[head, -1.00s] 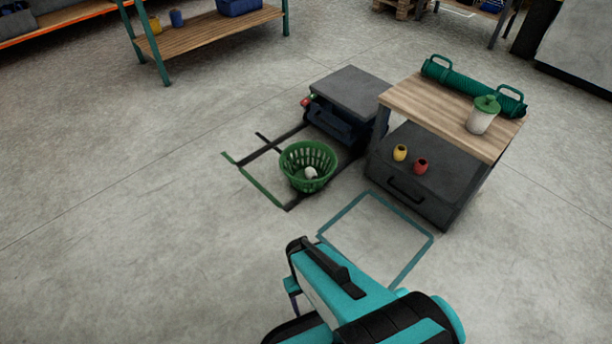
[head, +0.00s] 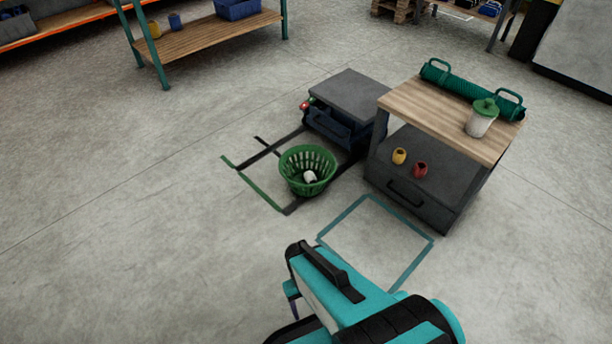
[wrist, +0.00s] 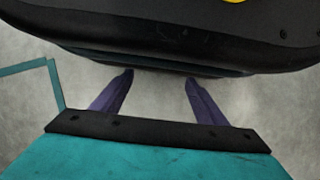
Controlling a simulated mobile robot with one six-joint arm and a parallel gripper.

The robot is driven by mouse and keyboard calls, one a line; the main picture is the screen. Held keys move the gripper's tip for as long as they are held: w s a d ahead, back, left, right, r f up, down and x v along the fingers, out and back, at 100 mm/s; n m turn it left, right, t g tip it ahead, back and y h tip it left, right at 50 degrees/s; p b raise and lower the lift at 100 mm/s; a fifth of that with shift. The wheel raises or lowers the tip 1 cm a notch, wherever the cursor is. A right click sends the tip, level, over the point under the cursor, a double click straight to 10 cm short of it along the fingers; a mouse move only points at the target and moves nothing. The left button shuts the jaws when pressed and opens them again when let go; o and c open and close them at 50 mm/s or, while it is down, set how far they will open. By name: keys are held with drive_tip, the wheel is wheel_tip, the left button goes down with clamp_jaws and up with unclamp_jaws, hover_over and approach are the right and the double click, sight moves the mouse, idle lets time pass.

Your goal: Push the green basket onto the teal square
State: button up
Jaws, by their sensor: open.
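The green basket (head: 307,165) stands upright on the floor, left of the cabinet, with a small white item (head: 310,176) inside. It sits within dark floor lines with a green edge (head: 262,189). The teal square (head: 350,207) is an empty outline on the floor, nearer and to the right of the basket, apart from it. Part of a teal outline (wrist: 56,85) also shows in the wrist view. My gripper (wrist: 158,82) has two purple fingers spread with nothing between them. In the head view my teal arm hides most of it, near the square's lower left corner.
A dark cabinet (head: 420,208) with a wooden top (head: 430,105) borders the square's far side, holding a yellow jar (head: 399,156) and a red jar (head: 421,169). A low dark unit (head: 348,92) stands behind the basket. The floor at left is clear.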

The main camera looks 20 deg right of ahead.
idle(0.4)
drive_tip(key=shift+r, duration=0.2)
drive_tip(key=c, duration=0.7)
drive_tip(key=shift+r+p, duration=0.25)
drive_tip(key=shift+p, duration=0.15)
drive_tip(key=c, duration=0.4)
wheel_tip(320, 180, up, 2)
drive_tip(key=shift+p, duration=1)
clamp_jaws()
wheel_tip(320, 180, up, 16)
drive_tip(key=s+p, duration=0.1)
drive_tip(key=p, duration=1.4)
drive_tip(key=shift+f+g, duration=0.15)
drive_tip(key=shift+g, duration=0.15)
drive_tip(key=shift+d, duration=0.1)
